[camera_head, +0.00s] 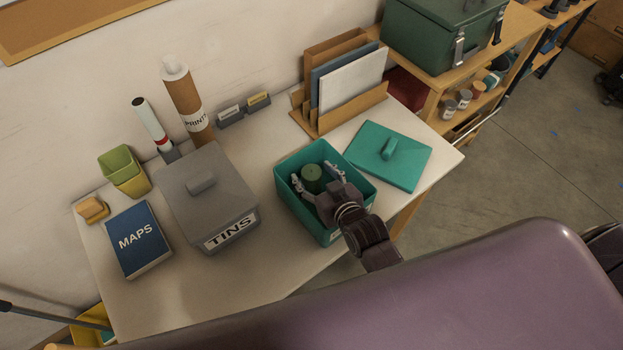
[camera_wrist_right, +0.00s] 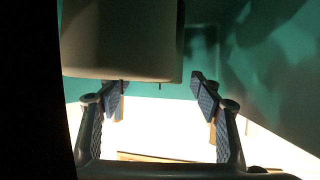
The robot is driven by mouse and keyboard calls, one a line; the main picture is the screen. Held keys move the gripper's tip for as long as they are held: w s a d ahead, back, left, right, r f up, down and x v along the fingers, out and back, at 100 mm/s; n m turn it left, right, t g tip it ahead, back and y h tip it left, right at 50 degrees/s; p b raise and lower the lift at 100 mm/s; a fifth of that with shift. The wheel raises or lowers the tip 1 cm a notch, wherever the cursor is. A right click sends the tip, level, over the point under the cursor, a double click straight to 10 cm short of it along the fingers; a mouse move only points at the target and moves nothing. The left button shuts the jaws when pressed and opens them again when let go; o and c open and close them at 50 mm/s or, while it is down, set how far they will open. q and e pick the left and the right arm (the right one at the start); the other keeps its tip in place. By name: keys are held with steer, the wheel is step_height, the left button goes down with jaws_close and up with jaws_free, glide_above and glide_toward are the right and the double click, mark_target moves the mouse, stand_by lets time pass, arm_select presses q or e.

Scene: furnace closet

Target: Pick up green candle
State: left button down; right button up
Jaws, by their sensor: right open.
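The green candle (camera_head: 312,173) is a short round cylinder standing inside the open teal box (camera_head: 325,235) on the white table. My right gripper (camera_head: 317,180) reaches down into the box, open, with one finger on each side of the candle in the head view. In the right wrist view the open fingers (camera_wrist_right: 162,95) have an empty gap between their tips. A pale, dim block, probably the candle (camera_wrist_right: 120,40), shows beyond the left finger. I cannot tell whether a finger touches it. My left gripper is not in view.
The teal lid (camera_head: 410,160) lies right of the box. A grey TINS box (camera_head: 205,190) stands to its left, with a blue MAPS book (camera_head: 138,238) further left. A wooden file rack (camera_head: 312,120) stands behind. Clear tabletop lies front left.

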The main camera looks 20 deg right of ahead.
steer(key=shift+c, duration=0.7)
jaws_close()
